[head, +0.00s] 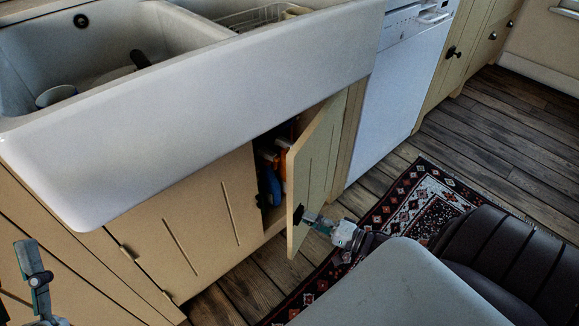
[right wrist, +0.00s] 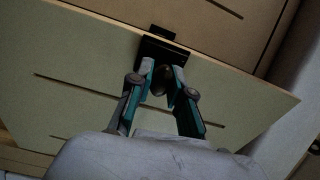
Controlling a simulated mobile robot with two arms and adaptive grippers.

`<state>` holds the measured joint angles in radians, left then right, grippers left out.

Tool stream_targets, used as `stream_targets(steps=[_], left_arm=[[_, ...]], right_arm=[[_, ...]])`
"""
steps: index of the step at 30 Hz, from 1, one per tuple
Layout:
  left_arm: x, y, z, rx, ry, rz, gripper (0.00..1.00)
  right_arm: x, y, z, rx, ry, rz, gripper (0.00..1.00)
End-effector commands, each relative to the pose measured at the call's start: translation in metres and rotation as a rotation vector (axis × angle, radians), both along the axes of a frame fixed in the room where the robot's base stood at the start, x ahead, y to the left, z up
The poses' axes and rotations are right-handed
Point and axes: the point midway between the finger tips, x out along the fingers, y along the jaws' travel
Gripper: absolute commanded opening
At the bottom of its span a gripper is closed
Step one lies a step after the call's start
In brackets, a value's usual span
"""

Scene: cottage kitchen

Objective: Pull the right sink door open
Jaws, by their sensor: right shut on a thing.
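The right sink door (head: 318,165) stands partly open under the white sink, swung out from the cabinet. My right gripper (head: 308,217) is at the door's free edge, shut on its dark knob. In the right wrist view the door (right wrist: 80,95) fills the middle, and my right gripper (right wrist: 162,75) has its fingers closed around the dark knob (right wrist: 161,72). The left sink door (head: 200,225) is closed. My left gripper (head: 33,262) is at the lower left, apart from the doors; whether it is open or shut is unclear.
Inside the cabinet are blue and orange items (head: 272,182). The white sink (head: 200,110) overhangs the doors. A white dishwasher (head: 400,85) stands to the right. A patterned rug (head: 415,200) lies on the wooden floor (head: 500,130), which is clear at the right.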

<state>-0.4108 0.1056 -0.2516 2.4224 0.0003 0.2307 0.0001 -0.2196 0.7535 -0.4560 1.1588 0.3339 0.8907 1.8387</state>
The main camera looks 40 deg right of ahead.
Motion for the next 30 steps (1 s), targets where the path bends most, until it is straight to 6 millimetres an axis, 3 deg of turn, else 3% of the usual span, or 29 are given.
stream_targets(steps=[3, 6, 16, 17, 21, 30], left_arm=[[0.003, 0.0, -0.003, 0.007, 0.028, 0.002, 0.4], [0.006, 0.0, -0.007, 0.015, 0.054, 0.003, 0.4], [0.006, 0.0, -0.009, 0.018, 0.062, 0.004, 0.4], [0.007, 0.0, -0.009, 0.018, 0.062, 0.004, 0.4], [0.007, 0.0, -0.009, 0.018, 0.062, 0.004, 0.4], [0.007, 0.0, -0.009, 0.018, 0.063, 0.004, 0.4]], right_arm=[[-0.02, -0.016, 0.0, -0.002, 0.008, 0.002, 0.0], [-0.028, -0.022, 0.0, -0.002, 0.006, 0.001, 0.0], [-0.029, -0.024, 0.0, -0.001, 0.004, -0.002, 0.0], [-0.029, -0.024, 0.0, -0.001, 0.004, -0.003, 0.23], [-0.029, -0.022, 0.0, 0.0, 0.003, -0.001, 0.45], [-0.03, -0.022, 0.0, 0.001, 0.004, 0.002, 0.45]])
